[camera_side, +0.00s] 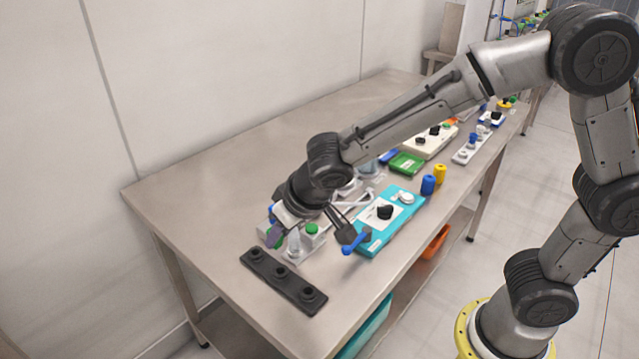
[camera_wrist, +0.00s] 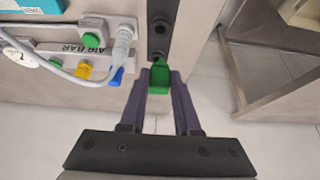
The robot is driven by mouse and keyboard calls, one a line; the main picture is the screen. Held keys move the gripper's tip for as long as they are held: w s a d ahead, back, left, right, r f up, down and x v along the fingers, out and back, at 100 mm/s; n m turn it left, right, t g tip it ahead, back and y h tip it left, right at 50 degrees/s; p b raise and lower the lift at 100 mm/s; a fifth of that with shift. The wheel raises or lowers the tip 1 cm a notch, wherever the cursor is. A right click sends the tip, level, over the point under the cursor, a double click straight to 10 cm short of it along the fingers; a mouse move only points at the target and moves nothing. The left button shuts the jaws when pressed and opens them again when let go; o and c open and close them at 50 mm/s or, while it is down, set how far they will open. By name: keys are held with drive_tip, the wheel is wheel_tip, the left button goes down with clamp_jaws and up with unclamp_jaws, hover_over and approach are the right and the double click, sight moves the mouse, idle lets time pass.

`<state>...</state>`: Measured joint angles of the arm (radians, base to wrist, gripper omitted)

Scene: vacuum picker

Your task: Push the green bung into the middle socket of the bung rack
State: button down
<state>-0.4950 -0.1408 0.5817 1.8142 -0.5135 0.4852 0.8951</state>
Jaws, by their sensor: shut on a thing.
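The bung rack (camera_side: 268,271) is a long black strip with three round sockets, lying near the table's front left corner in the side view. Part of it, with two sockets showing, is at the top of the wrist view (camera_wrist: 173,12). My gripper (camera_wrist: 159,82) is shut on the green bung (camera_wrist: 159,75), which sits between the fingertips and covers part of the rack. In the side view my gripper (camera_side: 276,236) is just behind the rack, with a little green of the bung at its tip. The bung looks above the rack; its exact height cannot be told.
The AIR BAR block (camera_wrist: 88,38) with green, yellow and blue fittings and a pale hose stands close beside the rack. A teal panel (camera_side: 376,243) with a blue handle is to the right. Bare table lies left of the rack.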

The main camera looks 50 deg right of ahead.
drive_tip(key=f, duration=0.5)
drive_tip(key=shift+d+f, duration=0.2)
drive_tip(key=c, duration=1.3)
unclamp_jaws()
clamp_jaws()
drive_tip(key=shift+f, duration=1.25)
drive_tip(key=o, duration=0.8)
unclamp_jaws()
drive_tip(key=shift+c, duration=0.2)
